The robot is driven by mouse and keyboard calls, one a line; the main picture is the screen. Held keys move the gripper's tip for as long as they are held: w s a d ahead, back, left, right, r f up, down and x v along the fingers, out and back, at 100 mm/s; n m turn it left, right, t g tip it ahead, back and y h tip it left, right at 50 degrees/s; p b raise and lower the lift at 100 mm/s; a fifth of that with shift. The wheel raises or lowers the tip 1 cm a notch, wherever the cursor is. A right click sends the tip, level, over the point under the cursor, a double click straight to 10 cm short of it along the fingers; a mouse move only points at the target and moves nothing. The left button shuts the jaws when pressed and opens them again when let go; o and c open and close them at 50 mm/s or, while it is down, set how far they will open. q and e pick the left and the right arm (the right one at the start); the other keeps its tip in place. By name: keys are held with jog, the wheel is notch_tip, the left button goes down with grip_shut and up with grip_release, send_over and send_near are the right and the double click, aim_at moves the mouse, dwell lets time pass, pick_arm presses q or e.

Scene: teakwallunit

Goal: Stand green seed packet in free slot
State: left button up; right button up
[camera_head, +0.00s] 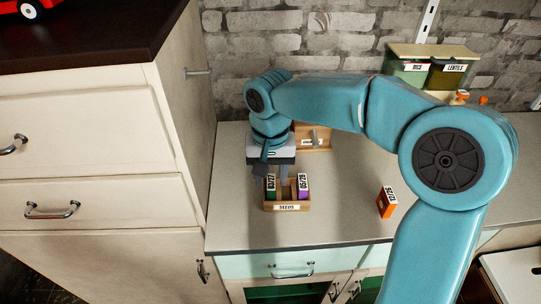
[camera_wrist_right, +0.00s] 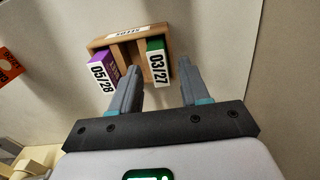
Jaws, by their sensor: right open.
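The green seed packet (camera_head: 271,187), labelled 03/27, stands in the left end of the wooden seed box (camera_head: 287,207). It also shows in the wrist view (camera_wrist_right: 156,62), at the box's right end there. A purple packet (camera_head: 303,186), labelled 05/28, stands in the other end; the middle of the box between them looks empty. My right gripper (camera_head: 270,172) is open at the green packet. In the wrist view its fingers (camera_wrist_right: 159,68) lie either side of the packet; whether they touch it I cannot tell. My left gripper is not in view.
An orange packet (camera_head: 387,202) is on the counter to the right. A wooden block-like holder (camera_head: 316,138) stands behind the box. Rice and lentils bins (camera_head: 428,70) are at the back right. A cream cabinet (camera_head: 182,110) borders the left. The front counter is clear.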

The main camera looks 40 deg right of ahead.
aim_at(271, 183)
notch_tip(271, 183, up, 10)
jog(key=p, duration=0.1)
jog(key=shift+r, duration=0.25)
dwell(0.4)
